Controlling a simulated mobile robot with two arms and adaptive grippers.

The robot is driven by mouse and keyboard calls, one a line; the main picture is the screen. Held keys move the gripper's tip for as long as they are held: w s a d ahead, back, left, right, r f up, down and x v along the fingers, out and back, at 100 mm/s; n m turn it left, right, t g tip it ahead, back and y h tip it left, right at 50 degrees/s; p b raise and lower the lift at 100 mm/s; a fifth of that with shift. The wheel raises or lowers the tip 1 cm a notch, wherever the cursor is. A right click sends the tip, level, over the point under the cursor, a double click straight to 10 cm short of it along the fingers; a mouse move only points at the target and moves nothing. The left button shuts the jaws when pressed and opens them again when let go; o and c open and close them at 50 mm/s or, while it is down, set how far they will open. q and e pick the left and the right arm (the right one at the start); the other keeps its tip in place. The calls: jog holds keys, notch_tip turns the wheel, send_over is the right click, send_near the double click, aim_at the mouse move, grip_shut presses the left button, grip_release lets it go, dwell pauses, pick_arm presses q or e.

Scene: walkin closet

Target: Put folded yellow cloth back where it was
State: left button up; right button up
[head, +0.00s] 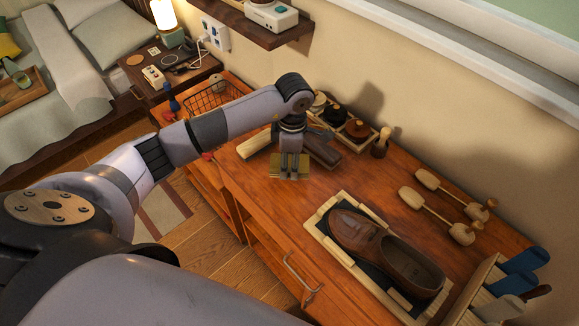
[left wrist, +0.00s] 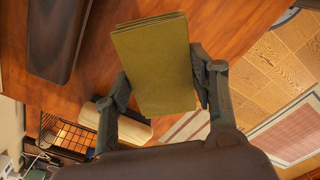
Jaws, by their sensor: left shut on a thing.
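The folded yellow cloth (left wrist: 155,62) is an olive-yellow, layered rectangle. In the left wrist view it sits between the two fingers of my left gripper (left wrist: 165,92), which is shut on its sides. In the head view the cloth (head: 290,172) shows under my left gripper (head: 290,172), near the front edge of the wooden dresser top (head: 245,183). I cannot tell whether the cloth touches the wood. My right gripper is not in view.
A dark brush-like block (head: 322,153) and a pale block (head: 254,143) lie close by. A tray of round tins (head: 357,128) stands behind. A brown shoe (head: 385,250) rests on a framed mat at right, with shoe trees (head: 440,213) behind. A wire basket (head: 207,98) is at left.

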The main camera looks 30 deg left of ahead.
aim_at(290, 162)
pick_arm(q)
notch_tip(290, 162, down, 3)
jog(key=shift+f+p, duration=0.2)
jog(key=shift+p, duration=0.25)
jog(key=shift+f, duration=0.5)
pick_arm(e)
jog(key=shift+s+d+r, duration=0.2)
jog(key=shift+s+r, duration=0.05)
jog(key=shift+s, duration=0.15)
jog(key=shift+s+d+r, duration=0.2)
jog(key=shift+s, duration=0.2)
pick_arm(q)
jog(key=shift+f, duration=0.1)
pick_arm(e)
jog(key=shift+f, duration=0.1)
pick_arm(q)
jog(key=o, duration=1)
jog(key=shift+o, duration=0.2)
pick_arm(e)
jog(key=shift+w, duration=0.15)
